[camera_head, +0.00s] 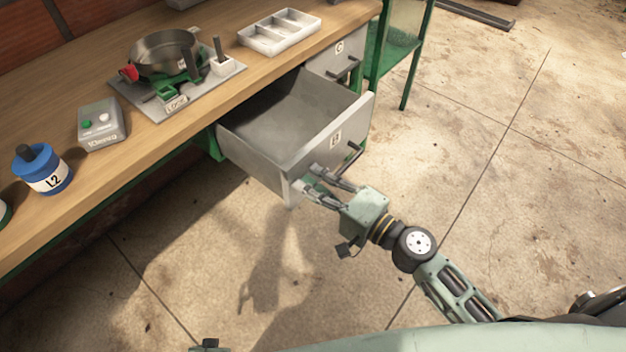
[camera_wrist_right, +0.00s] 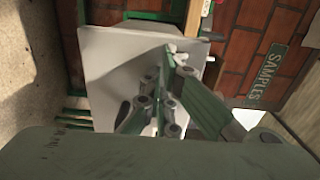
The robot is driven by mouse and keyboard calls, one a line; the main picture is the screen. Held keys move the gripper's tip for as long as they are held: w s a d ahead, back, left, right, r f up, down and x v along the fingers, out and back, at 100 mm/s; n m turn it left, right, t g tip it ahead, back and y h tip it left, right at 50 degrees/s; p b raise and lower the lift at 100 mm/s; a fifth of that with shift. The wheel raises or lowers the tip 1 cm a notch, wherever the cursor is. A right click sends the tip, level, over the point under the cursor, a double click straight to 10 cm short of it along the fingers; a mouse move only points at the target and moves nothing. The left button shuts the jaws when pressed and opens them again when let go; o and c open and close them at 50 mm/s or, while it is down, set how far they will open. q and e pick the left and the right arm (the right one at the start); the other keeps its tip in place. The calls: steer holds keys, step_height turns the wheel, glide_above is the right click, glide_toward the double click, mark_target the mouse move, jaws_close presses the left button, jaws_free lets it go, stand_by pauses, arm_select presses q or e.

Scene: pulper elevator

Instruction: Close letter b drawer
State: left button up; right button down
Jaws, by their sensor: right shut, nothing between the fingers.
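The grey drawer lettered B (camera_head: 312,152) is pulled well out from under the wooden workbench and looks empty inside. Its front carries the letter and a dark bar handle (camera_head: 348,160). My right gripper (camera_head: 314,180) is at the near left part of the drawer front, left of the handle. Its fingers are shut with nothing between them; whether they touch the panel I cannot tell. In the right wrist view the pale drawer front (camera_wrist_right: 105,60) lies just beyond the fingers (camera_wrist_right: 172,62).
Drawer C (camera_head: 322,62) is shut, to the right of B. On the bench (camera_head: 70,210) stand a metal pan (camera_head: 165,50), a white tray (camera_head: 280,30), a small scale (camera_head: 101,125) and a blue jar (camera_head: 45,172). The concrete floor before the drawer is clear.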

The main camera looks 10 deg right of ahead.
steer(key=shift+w+a, duration=0.2)
steer(key=shift+w, duration=0.05)
steer(key=x, duration=1)
steer(key=shift+r, duration=0.15)
steer(key=x, duration=0.6)
steer(key=shift+w+a+b, duration=0.15)
steer(key=shift+w+b, duration=0.05)
steer(key=shift+b, duration=0.15)
steer(key=b+x, duration=0.1)
steer(key=x, duration=0.4)
steer(key=shift+w+a+b, duration=0.3)
steer(key=shift+w+a, duration=0.05)
arm_select(q)
steer(key=w+r, duration=0.3)
steer(key=r, duration=0.4)
steer(key=shift+w+d+r+t, duration=0.15)
steer(key=shift+d+r+t, duration=0.05)
steer(key=shift+d+t, duration=0.1)
arm_select(e)
steer(key=shift+r, duration=0.1)
steer(key=shift+r, duration=0.1)
